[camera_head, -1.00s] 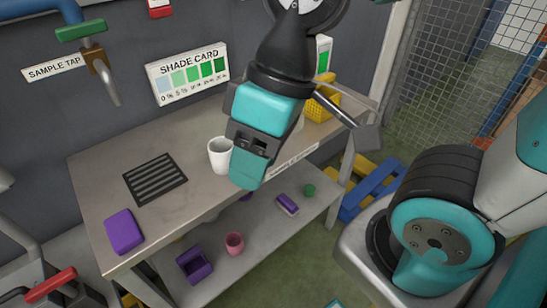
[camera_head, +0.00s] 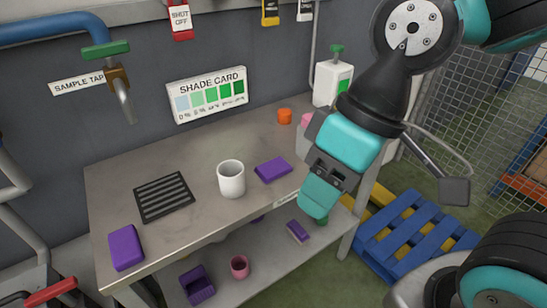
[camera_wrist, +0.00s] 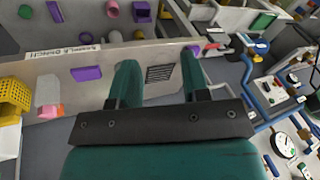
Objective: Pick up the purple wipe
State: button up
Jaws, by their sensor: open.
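Two flat purple pieces lie on the grey worktable, and I cannot tell for sure which is the wipe. One purple piece (camera_head: 272,169) is right of the white mug, and it also shows in the wrist view (camera_wrist: 86,74). The other, thicker-looking purple block (camera_head: 126,247) is at the table's front left corner; in the wrist view it shows (camera_wrist: 196,50) by the right finger. My gripper (camera_head: 319,197) is above the table's front right edge, apart from both pieces. In the wrist view my gripper (camera_wrist: 159,56) is open and empty.
A white mug (camera_head: 231,179) and a dark grate (camera_head: 163,197) are on the worktable (camera_head: 205,211). An orange item (camera_head: 284,116) and a white dispenser (camera_head: 331,84) stand at the back right. The lower shelf (camera_head: 220,265) holds a purple bin (camera_head: 196,285) and a pink cup (camera_head: 239,266).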

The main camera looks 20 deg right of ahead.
aim_at(270, 170)
jog(key=i, duration=0.3)
jog(key=z, duration=2.55)
jog(key=k, duration=0.9)
jog(key=u, duration=1.9)
jog(key=i, duration=0.5)
jog(key=z, duration=0.05)
